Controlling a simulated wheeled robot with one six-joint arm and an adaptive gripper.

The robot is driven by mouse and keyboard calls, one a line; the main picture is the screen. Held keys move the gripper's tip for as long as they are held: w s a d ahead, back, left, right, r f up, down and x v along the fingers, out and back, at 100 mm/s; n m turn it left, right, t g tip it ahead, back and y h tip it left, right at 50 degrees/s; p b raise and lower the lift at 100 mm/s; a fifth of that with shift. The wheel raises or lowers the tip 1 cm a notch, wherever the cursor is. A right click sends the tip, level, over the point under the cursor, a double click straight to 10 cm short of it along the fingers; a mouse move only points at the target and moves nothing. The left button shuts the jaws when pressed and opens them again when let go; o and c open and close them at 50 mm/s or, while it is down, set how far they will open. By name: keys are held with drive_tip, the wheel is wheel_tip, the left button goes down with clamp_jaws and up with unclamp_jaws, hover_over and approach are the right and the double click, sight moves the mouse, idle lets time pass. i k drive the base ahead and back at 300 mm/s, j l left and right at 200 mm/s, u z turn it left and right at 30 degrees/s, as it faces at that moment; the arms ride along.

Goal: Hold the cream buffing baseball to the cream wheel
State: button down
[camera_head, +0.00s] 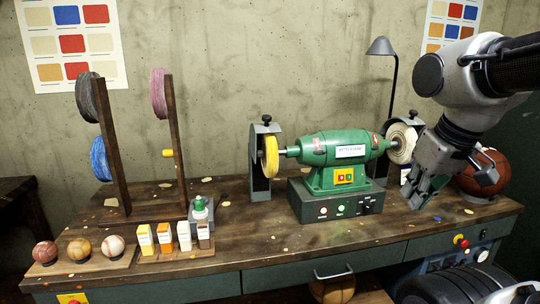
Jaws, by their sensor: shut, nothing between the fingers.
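A cream baseball with red stitching (111,246) rests on a wooden board at the front left of the bench, at the right end of a row of three balls. The cream wheel (402,141) is on the right end of the green buffing machine (335,150), partly inside a dark guard. My gripper (425,192) points down just right of the machine, below and right of the cream wheel. It is shut and empty, far from the baseball. Its fingertips look close above the bench, but the exact gap is unclear.
A yellow wheel (270,157) is on the machine's left end. A tan ball (79,249) and a reddish-brown ball (45,252) sit beside the baseball. A basketball (486,172) sits behind my gripper.

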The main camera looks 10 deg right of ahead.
sight(112, 245)
drive_tip(key=u, duration=1.25)
